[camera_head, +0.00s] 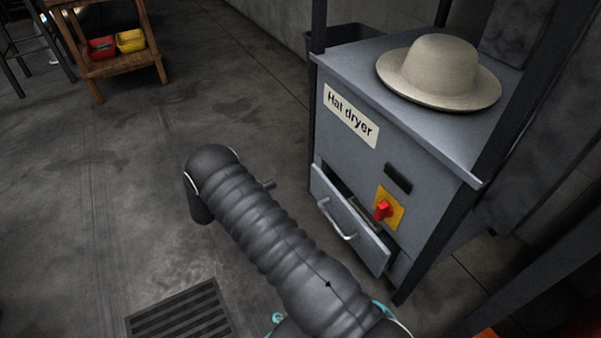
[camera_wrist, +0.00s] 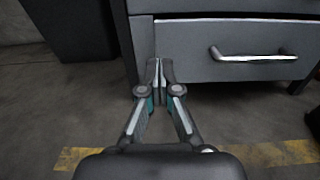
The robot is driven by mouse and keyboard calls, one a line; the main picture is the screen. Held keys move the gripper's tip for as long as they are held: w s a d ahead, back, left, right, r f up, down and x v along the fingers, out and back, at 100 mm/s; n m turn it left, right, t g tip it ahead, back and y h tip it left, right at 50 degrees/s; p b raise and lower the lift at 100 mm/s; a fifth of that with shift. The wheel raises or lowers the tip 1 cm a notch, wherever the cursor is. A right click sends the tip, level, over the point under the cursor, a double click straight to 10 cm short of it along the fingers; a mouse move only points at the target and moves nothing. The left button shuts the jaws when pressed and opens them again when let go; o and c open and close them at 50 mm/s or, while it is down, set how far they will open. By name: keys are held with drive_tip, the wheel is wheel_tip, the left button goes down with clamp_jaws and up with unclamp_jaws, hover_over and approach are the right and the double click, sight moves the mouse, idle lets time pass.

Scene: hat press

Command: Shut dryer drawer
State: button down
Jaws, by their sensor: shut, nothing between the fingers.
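The hat dryer (camera_head: 340,160) is a grey cabinet with a "Hat dryer" label. Its drawer (camera_head: 362,240) stands partly pulled out at the lower front, with a dark gap above its front panel. A curved metal handle (camera_head: 338,220) is on the drawer front. In the wrist view the drawer front (camera_wrist: 185,65) and handle (camera_wrist: 250,56) fill the upper right. My gripper (camera_wrist: 160,65) is shut and empty, its tips in front of the drawer's left end, left of the handle. I cannot tell if they touch. In the head view my arm hides the gripper.
A beige hat (camera_head: 438,70) lies on the cabinet top. A red switch on a yellow plate (camera_head: 389,209) sits above the drawer. A wooden stand (camera_head: 104,63) with red and yellow bins is at the back left. The floor left of the dryer is clear, with a grate (camera_head: 180,318).

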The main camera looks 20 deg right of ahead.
sight(312, 167)
drive_tip(key=w+d, duration=0.1)
drive_tip(key=d, duration=0.8)
drive_tip(key=w+d, duration=0.1)
drive_tip(key=d, duration=0.3)
drive_tip(key=shift+w+d, duration=0.35)
drive_tip(key=shift+d, duration=0.05)
drive_tip(key=shift+w+f+b, duration=0.1)
drive_tip(key=shift+b, duration=0.2)
